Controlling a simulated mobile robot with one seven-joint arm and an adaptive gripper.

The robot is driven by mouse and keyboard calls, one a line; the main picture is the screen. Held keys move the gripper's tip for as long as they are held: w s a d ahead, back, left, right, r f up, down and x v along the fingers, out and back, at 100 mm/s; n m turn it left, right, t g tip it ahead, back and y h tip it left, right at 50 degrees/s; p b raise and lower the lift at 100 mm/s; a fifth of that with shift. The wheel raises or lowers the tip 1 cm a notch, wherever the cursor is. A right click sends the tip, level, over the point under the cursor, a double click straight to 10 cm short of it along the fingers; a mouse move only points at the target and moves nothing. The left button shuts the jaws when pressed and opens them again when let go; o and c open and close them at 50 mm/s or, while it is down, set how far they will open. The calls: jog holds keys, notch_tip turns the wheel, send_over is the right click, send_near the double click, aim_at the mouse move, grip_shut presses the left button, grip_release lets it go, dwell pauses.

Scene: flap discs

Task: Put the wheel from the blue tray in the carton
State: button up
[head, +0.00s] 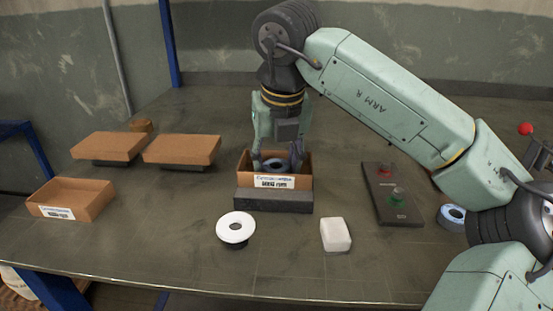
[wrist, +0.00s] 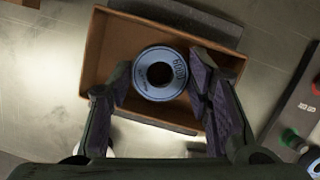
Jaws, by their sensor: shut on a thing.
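A blue flap wheel (head: 265,166) with a dark centre hole is between the fingers of my gripper (head: 277,160). The open brown carton (head: 303,181) with a white front label surrounds the wheel and fingertips in the head view. The carton wall (wrist: 96,62) also shows around the wheel in the wrist view. Whether the wheel touches the carton floor I cannot tell.
The carton stands behind a dark block (head: 273,201). A white disc (head: 224,231) and a white block (head: 335,234) lie in front. A button panel (head: 391,205) and a blue round item (head: 448,221), partly behind my arm, are right.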

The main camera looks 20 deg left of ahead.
jog(key=o, duration=1.3)
notch_tip(320, 180, up, 7)
jog(key=p, duration=0.5)
